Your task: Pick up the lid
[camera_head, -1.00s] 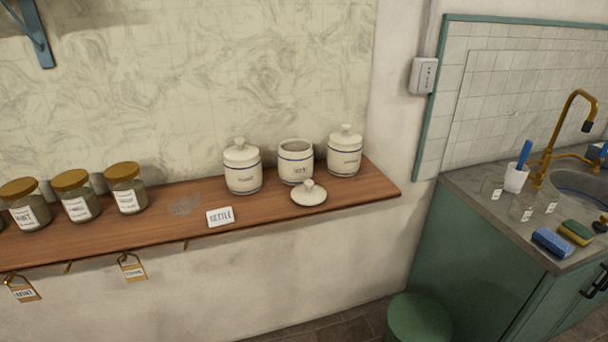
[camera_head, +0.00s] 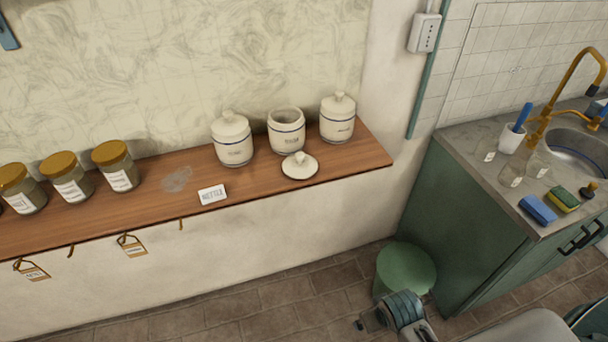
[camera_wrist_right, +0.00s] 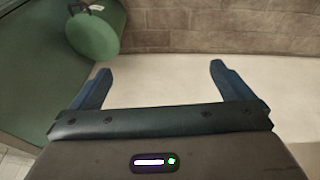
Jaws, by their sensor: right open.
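The cream lid (camera_head: 300,165) with a round knob lies on the wooden shelf (camera_head: 350,162), in front of the open, lidless canister (camera_head: 287,131). A lidded canister (camera_head: 232,140) stands to its left and another lidded canister (camera_head: 338,119) to its right. My right gripper (camera_head: 368,322) is low in the head view, below the shelf and well apart from the lid. In the right wrist view the gripper (camera_wrist_right: 160,82) is open, with nothing between its two fingers. My left gripper is out of view.
A NETTLE card (camera_head: 212,194) and several gold-lidded jars (camera_head: 116,166) are on the shelf's left part. Tags hang from its front edge. The floor below the shelf is clear.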

